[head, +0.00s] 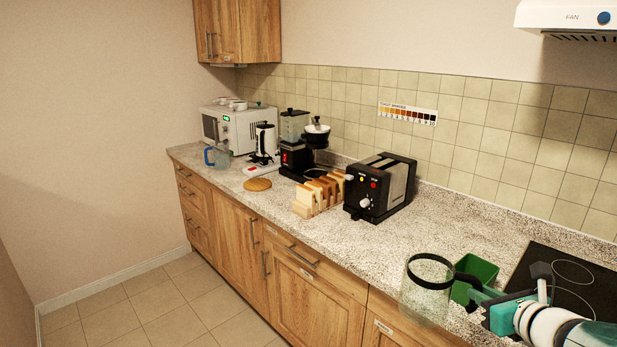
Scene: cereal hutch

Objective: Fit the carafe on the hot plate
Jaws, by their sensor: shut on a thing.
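The glass carafe (427,299) with a black rim is in the lower right of the head view, by the counter's front edge. My gripper (476,291) comes in from the right and is shut on the carafe's dark handle side; the exact grip is small and partly hidden. The carafe looks upright, and I cannot tell its height above the counter. The black coffee maker (296,158) stands far back on the counter, left of the toaster. Its hot plate is too small and shadowed to make out clearly.
A toaster (384,187) and a rack of bread slices (316,196) stand in front of the coffee maker. A green container (478,268) is close behind the carafe. A cooktop (572,270) lies at right. The counter (440,220) between toaster and container is clear.

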